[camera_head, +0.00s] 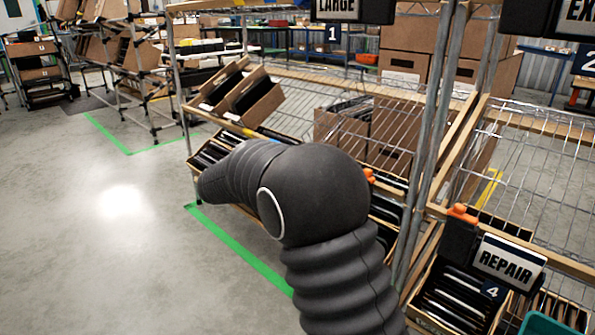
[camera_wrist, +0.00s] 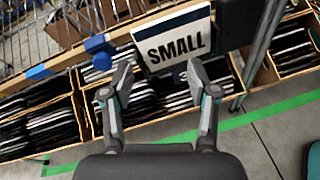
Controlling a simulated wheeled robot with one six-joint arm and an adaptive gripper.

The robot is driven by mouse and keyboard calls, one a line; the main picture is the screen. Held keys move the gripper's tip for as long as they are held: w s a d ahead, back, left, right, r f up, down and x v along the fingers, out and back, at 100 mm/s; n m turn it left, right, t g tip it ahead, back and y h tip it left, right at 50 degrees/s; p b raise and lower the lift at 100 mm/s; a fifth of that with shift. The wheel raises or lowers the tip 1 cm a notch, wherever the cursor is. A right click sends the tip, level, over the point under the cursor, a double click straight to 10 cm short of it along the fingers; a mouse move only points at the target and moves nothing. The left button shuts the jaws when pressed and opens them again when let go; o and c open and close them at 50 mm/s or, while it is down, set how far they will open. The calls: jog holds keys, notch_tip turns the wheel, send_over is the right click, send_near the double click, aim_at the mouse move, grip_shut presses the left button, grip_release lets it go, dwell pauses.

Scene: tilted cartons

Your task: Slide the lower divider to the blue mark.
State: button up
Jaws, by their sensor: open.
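In the wrist view, a divider with a white sign reading SMALL (camera_wrist: 174,42) stands tilted at the shelf's front rail. A blue knob (camera_wrist: 97,46) shows just left of it. A blue mark (camera_wrist: 38,71) is on the rail farther left, apart from the sign. My gripper (camera_wrist: 158,83) is open, with its two fingers apart just below and either side of the sign. Nothing is visibly held; contact cannot be told.
Cartons of dark flat items (camera_wrist: 45,122) line the lower shelf. A metal post (camera_wrist: 262,50) stands right of the sign. In the head view, a REPAIR sign (camera_head: 508,262) hangs at right and a LARGE sign (camera_head: 337,8) above. The floor at left (camera_head: 110,220) is clear.

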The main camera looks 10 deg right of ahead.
jog(key=w+a+f+n+t+h+b, duration=0.1)
jog(key=w+a+f+n+t, duration=0.25)
jog(key=w+a, duration=0.35)
jog(key=shift+n, duration=0.45)
jog(key=b+x, duration=0.1)
jog(key=x, duration=1.2)
jog(key=shift+s+d+f, duration=0.1)
jog(key=shift+d+f, duration=0.05)
grip_shut()
